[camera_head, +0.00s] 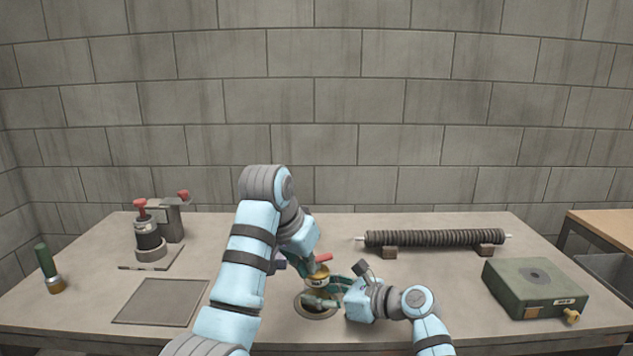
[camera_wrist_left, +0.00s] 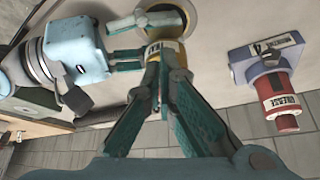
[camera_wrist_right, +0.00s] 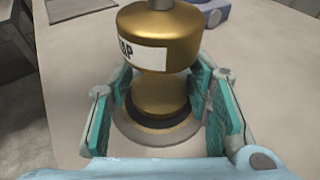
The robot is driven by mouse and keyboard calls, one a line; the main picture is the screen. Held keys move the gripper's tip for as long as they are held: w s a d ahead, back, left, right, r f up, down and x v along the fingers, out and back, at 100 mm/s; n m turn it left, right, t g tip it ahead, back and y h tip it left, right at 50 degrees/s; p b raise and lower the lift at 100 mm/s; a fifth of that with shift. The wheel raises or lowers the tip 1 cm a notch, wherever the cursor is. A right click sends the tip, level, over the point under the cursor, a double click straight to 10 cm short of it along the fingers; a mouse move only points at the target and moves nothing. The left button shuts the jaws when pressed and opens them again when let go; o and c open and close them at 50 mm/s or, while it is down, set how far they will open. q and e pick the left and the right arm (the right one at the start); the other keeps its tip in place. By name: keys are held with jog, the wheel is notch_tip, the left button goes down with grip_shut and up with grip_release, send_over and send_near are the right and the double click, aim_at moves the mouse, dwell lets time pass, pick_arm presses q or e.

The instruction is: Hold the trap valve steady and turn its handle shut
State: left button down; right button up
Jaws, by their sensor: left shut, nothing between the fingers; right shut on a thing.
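The brass trap valve (camera_head: 318,281) stands upright on a round dark-rimmed base set in the bench. Its white label, partly cut off, shows in the right wrist view (camera_wrist_right: 143,53). My right gripper (camera_head: 323,291) comes from the right and is shut on the valve's body, one finger on each side.
A blue block with a red part labelled grease (camera_wrist_left: 281,105) is behind the valve. A ribbed tube (camera_head: 435,238) lies on two supports at the back right. A green box (camera_head: 533,288) stands right. A red-topped device (camera_head: 150,240), dark plate (camera_head: 160,302) and green-handled tool (camera_head: 48,268) are left.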

pick_arm(q)
jog(key=shift+a, duration=0.2)
jog(key=shift+w+a, duration=0.25)
jog(key=shift+a, duration=0.05)
jog(key=shift+w+a, duration=0.2)
jog(key=shift+a, duration=0.05)
dwell(0.3)
jog(key=shift+s+d+r, duration=0.5)
jog(key=shift+s+r, duration=0.5)
jog(key=shift+r, duration=2.45)
notch_tip(320, 180, down, 7)
